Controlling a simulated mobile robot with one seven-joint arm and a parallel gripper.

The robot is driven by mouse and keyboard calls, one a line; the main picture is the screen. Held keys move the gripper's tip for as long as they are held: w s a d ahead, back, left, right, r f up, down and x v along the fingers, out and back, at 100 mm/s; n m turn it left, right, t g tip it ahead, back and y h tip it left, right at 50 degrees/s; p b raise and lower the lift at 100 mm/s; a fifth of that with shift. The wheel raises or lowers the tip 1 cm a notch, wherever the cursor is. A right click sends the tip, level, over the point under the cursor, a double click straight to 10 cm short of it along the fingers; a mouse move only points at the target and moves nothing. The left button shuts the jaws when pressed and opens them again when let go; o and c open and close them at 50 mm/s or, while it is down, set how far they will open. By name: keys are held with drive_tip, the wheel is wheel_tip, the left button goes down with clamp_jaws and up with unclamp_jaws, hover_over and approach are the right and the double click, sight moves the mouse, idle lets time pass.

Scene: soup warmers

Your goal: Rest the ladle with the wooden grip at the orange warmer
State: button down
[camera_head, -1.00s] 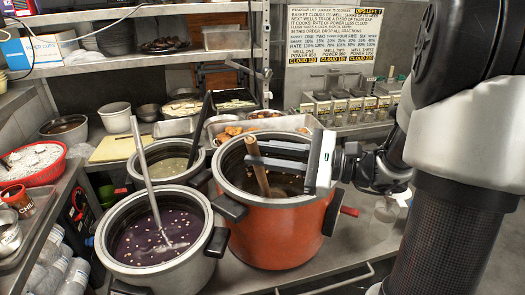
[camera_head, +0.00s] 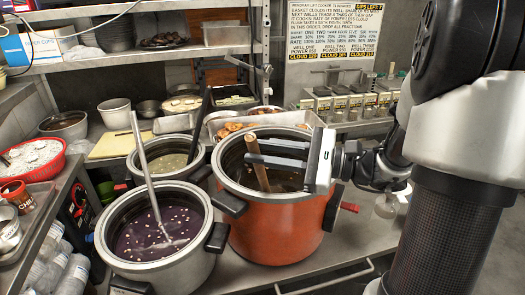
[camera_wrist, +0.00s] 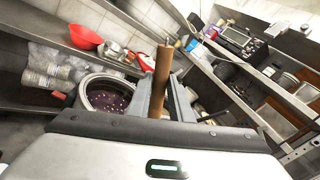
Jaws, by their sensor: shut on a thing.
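The orange warmer (camera_head: 275,232) stands on the counter at the middle of the head view, its pot open at the top. The ladle's wooden grip (camera_head: 258,170) slants up out of its mouth, leaning to the left. My gripper (camera_head: 250,149) reaches over the pot from the right and is shut on the wooden grip. The grip also shows between the fingers in the wrist view (camera_wrist: 163,70). The ladle's lower end is hidden inside the pot.
A grey warmer (camera_head: 172,268) with purple soup and a metal ladle (camera_head: 145,165) stands at front left. Another pot (camera_head: 165,158) with a black-handled utensil (camera_head: 199,125) is behind it. A food tray (camera_head: 312,118) lies behind the orange warmer.

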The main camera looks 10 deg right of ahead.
drive_tip(key=c, duration=1.5)
unclamp_jaws()
drive_tip(key=shift+s+d, duration=0.1)
drive_tip(key=shift+d, duration=0.05)
